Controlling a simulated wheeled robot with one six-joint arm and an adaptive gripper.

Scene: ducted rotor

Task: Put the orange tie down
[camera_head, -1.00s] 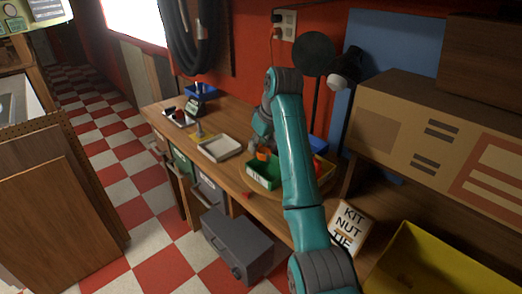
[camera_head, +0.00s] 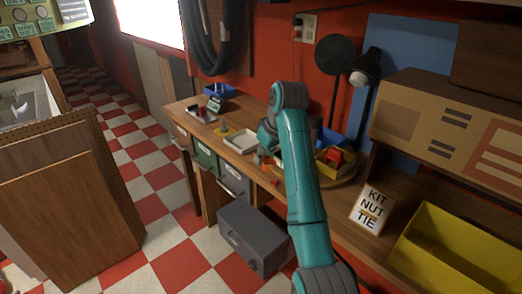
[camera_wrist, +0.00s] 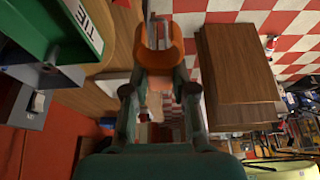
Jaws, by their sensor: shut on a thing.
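The orange tie (camera_wrist: 176,48) is at the fingertips of my gripper (camera_wrist: 160,75) in the wrist view, a curved orange piece with an opening in it. My gripper is shut on it. In the head view my gripper (camera_head: 262,158) is over the front part of the workbench, left of my teal arm, and the tie is too small to make out clearly. A green bin (camera_wrist: 45,35) with a label reading TIE is at the upper left of the wrist view, apart from the tie. In the head view my arm hides that bin.
A white tray (camera_head: 241,140) lies on the bench (camera_head: 190,128) left of my gripper. A yellow bin (camera_head: 328,168) with red parts and a blue bin (camera_head: 331,138) stand right of my arm. A KIT NUT TIE sign (camera_head: 371,209) and larger yellow bin (camera_head: 440,255) are at right.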

